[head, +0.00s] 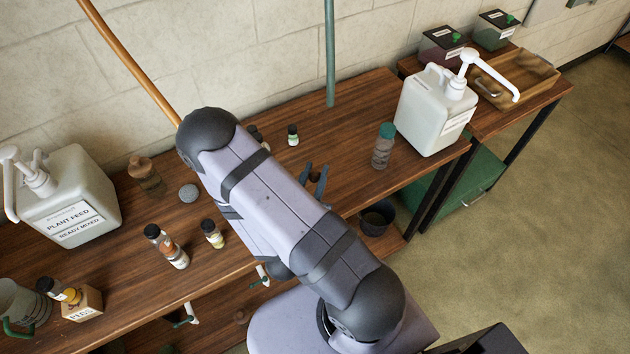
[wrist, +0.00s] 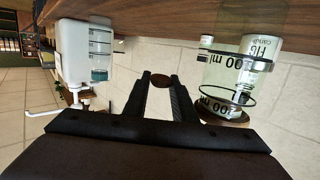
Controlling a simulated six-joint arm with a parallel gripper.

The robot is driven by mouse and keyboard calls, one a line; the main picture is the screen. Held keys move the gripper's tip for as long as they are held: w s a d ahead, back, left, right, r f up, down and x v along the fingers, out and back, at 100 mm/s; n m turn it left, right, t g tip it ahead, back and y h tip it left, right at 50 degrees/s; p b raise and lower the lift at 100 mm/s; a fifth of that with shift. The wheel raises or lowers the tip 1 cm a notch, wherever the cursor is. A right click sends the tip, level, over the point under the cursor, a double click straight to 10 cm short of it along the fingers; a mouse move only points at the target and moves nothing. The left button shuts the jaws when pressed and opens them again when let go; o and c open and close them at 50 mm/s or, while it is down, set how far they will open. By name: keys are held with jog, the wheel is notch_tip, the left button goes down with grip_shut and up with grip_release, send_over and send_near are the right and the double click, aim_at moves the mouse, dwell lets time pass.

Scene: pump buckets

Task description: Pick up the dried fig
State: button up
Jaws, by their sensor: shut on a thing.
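My gripper (head: 316,174) is over the middle of the wooden bench in the head view, partly hidden by my arm. In the wrist view my gripper (wrist: 161,82) has its two dark fingers closed on a small round brown thing, the dried fig (wrist: 161,80). The fig sits between the fingertips, with the pale wall behind it. The wrist view is upside down, with the bench along its top, and the fig appears clear of the bench. In the head view I cannot make the fig out clearly.
A green-capped bottle (head: 382,148) and a white pump bucket (head: 434,112) stand right of my gripper. A small vial (head: 292,135) is behind it. The plant feed bucket (head: 72,200) and several small bottles are at left. A clear graduated vessel (wrist: 235,78) shows in the wrist view.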

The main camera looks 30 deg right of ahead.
aim_at(315, 174)
notch_tip(315, 174, up, 9)
jog(key=p, duration=0.7)
jog(key=shift+r+p, duration=0.15)
jog(key=shift+p, duration=0.2)
